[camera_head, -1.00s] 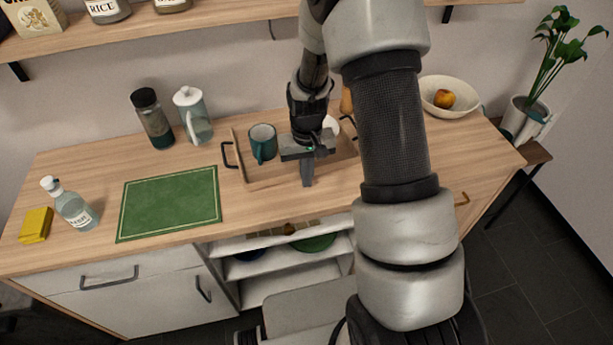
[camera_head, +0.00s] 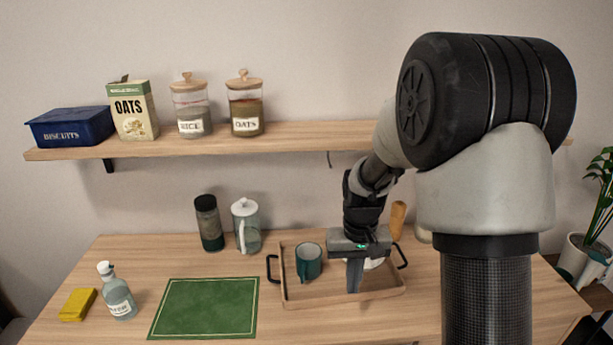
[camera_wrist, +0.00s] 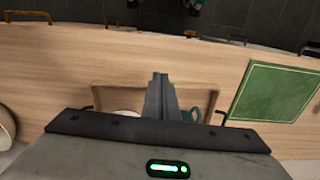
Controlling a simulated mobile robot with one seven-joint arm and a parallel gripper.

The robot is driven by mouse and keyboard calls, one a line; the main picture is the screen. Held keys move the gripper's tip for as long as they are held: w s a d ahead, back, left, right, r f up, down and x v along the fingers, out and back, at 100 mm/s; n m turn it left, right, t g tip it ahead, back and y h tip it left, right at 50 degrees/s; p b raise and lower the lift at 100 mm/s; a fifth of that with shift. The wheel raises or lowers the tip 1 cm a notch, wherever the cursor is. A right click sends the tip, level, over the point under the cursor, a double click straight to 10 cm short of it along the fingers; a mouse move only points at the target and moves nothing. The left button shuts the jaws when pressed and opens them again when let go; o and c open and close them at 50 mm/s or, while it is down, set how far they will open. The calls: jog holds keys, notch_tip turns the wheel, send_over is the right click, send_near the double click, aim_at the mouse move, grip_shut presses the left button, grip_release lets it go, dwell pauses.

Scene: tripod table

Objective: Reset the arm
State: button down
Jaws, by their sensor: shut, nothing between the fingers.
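My gripper (camera_head: 354,276) is shut and empty, with its fingers together and pointing down over the wooden tray (camera_head: 312,301). It also shows in the wrist view (camera_wrist: 160,78), where the closed fingers overlap the tray's edge (camera_wrist: 110,91). My arm comes in from the right of the head view and hides part of the counter. A teal mug (camera_head: 308,262) stands in the tray to the left of my gripper. A white item (camera_head: 373,263) in the tray is partly hidden behind the gripper.
A green mat (camera_head: 204,308), a bottle (camera_head: 118,293) and a yellow sponge (camera_head: 78,304) lie left of the tray. A dark-lidded jar (camera_head: 208,224) and a white-lidded pitcher (camera_head: 245,227) stand behind. A shelf (camera_head: 290,137) holds jars and boxes. A plant (camera_head: 598,215) is at right.

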jog(key=s+r+t+p, duration=0.1)
jog(key=s+r, duration=0.2)
jog(key=r, duration=0.5)
jog(key=s+r+t+p, duration=0.2)
jog(key=s+r, duration=0.2)
jog(key=r, duration=0.4)
jog(key=s+r+t+p, duration=0.2)
jog(key=s+r, duration=0.8)
jog(key=s, duration=0.3)
jog(key=shift+a+r+t, duration=0.15)
jog(key=shift+a+t, duration=0.1)
jog(key=shift+t, duration=0.05)
